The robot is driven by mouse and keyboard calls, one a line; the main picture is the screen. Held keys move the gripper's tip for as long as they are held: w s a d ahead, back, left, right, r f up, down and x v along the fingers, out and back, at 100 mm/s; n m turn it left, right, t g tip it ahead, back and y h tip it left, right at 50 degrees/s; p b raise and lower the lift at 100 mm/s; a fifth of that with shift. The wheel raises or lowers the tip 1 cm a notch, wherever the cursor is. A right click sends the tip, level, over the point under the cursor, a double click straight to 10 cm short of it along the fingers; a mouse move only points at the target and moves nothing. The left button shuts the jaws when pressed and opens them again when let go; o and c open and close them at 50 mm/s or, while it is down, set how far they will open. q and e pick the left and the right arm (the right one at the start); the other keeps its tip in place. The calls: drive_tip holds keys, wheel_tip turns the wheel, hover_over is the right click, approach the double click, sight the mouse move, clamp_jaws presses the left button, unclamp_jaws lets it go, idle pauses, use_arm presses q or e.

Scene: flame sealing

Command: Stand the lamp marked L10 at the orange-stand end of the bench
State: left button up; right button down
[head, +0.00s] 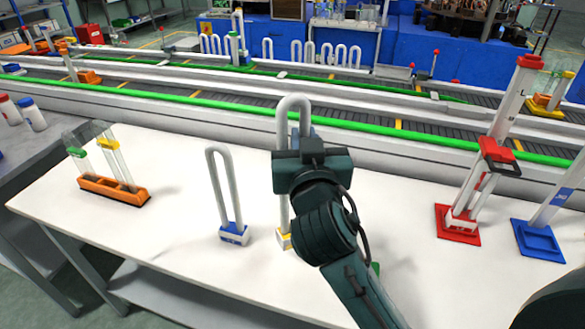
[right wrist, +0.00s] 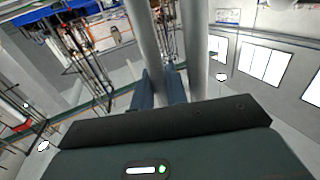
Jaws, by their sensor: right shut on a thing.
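A U-shaped white lamp with a yellow-marked base (head: 284,239) stands upright behind my right arm. Its tube (head: 293,102) rises above my right gripper (head: 301,134), which is shut on it. The tube legs (right wrist: 196,45) and blue fingertips (right wrist: 161,90) show in the right wrist view. I cannot tell whether its base touches the bench. A second U-shaped lamp (head: 222,190) with a blue-marked base stands to its left. I cannot read L10 on either lamp. The orange stand (head: 120,191), holding clear tubes, is at the bench's left end. My left gripper is not in view.
The white bench (head: 170,240) is clear between the orange stand and the blue-based lamp. A red stand (head: 457,223) and a blue stand (head: 538,241) are at the right. A conveyor (head: 380,135) runs behind. A small green thing (head: 375,268) is partly hidden by my arm.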

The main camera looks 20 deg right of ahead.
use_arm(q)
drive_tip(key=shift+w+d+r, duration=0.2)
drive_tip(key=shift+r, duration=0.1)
use_arm(e)
wheel_tip(320, 180, down, 6)
drive_tip(key=shift+r, duration=0.15)
use_arm(q)
drive_tip(key=shift+b, duration=0.3)
use_arm(e)
drive_tip(key=shift+f, duration=0.2)
drive_tip(key=c, duration=1.4)
unclamp_jaws()
